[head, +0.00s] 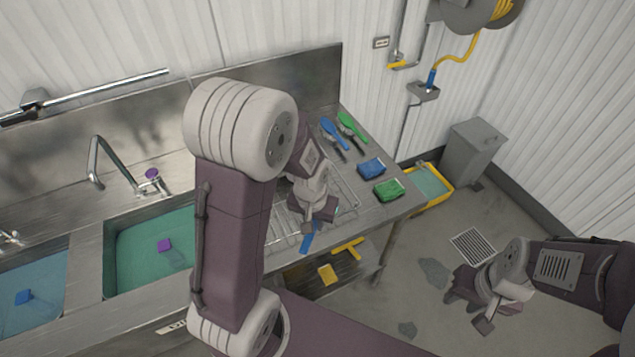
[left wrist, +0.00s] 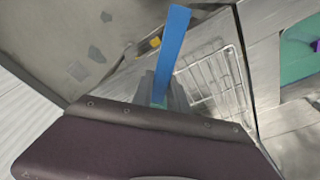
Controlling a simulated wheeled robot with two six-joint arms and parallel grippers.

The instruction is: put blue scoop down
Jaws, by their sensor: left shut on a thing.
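The blue scoop (head: 307,241) shows as a flat blue strip below my left gripper (head: 313,214) in the head view. In the left wrist view its blue handle (left wrist: 172,52) stands up between the fingers. My left gripper is shut on it, over the wire rack (head: 284,226) on the steel counter by the sinks. The rack also shows beside the handle in the left wrist view (left wrist: 215,80). The scoop's other end is hidden. I cannot tell whether the scoop touches the rack. My right gripper (head: 468,308) is open and empty above the floor.
A blue brush (head: 332,130) and a green brush (head: 351,126) lie at the back of the counter. A blue sponge (head: 371,168) and a green sponge (head: 388,190) lie near its right edge. A yellow tub (head: 432,188) stands beyond. Two filled sinks (head: 125,265) are at left.

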